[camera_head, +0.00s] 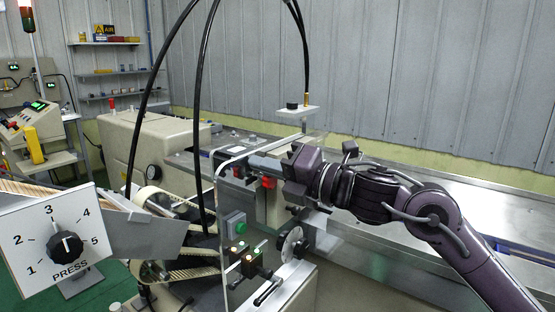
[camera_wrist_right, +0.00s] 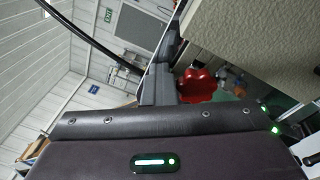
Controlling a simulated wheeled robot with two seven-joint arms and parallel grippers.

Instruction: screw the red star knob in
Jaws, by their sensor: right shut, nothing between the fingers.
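The red star knob (camera_head: 268,182) shows as a small red patch just below my right gripper's fingers in the head view, partly hidden by them. In the right wrist view the lobed red knob (camera_wrist_right: 197,86) is clear, close to the right of the fingers. My right gripper (camera_head: 254,164) comes in from the right, with its fingers pointing left over the machine. Its fingers (camera_wrist_right: 160,72) are together with nothing between them. The knob is outside them; I cannot tell whether they touch it. The knob's threaded part is hidden. My left gripper is not in view.
A clear guard panel (camera_head: 222,210) stands close to the fingers. Black hoses (camera_head: 204,110) arch overhead. A numbered PRESS dial (camera_head: 66,245) is at the left. The metal table (camera_head: 450,190) is largely bare.

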